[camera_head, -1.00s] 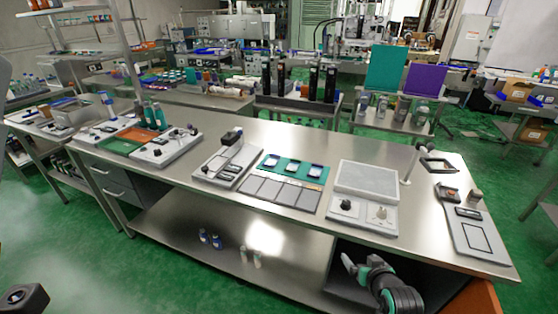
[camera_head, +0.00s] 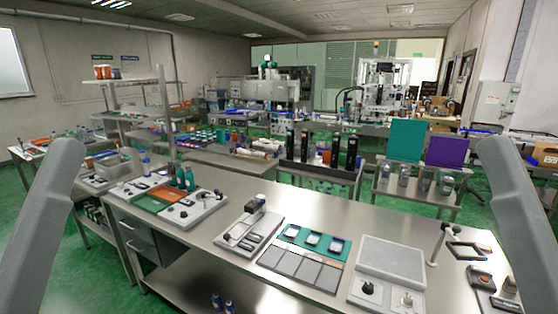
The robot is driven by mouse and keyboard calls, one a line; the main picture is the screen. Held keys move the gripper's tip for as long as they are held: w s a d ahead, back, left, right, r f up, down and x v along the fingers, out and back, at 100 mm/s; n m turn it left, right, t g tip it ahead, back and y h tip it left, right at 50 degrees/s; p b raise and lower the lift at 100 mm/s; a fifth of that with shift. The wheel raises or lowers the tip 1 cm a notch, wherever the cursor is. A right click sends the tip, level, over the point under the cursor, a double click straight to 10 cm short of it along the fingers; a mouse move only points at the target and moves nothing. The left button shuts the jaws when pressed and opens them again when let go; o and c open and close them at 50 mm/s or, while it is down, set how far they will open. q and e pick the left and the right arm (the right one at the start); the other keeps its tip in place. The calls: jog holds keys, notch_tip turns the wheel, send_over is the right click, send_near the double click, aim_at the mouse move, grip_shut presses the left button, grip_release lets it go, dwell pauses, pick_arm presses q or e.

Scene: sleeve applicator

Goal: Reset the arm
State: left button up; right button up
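A grey link of my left arm (camera_head: 42,225) rises along the left edge of the head view. A grey link of my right arm (camera_head: 515,220) rises along the right edge. Both links stand in front of the steel workbench, one at each side. Neither gripper shows in the view, so their fingers and anything in them are hidden.
The steel workbench (camera_head: 330,208) crosses the foreground. It bears a green and orange tray station (camera_head: 150,201), a grey device (camera_head: 247,232), a teal panel with grey pads (camera_head: 312,238), a knobbed unit (camera_head: 390,258) and a stand (camera_head: 440,243). Behind stand shelves and machines.

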notch_tip(320, 180, up, 36)
jog(key=p, duration=3.1)
jog(key=shift+w+f, duration=0.15)
jog(key=shift+f, duration=0.1)
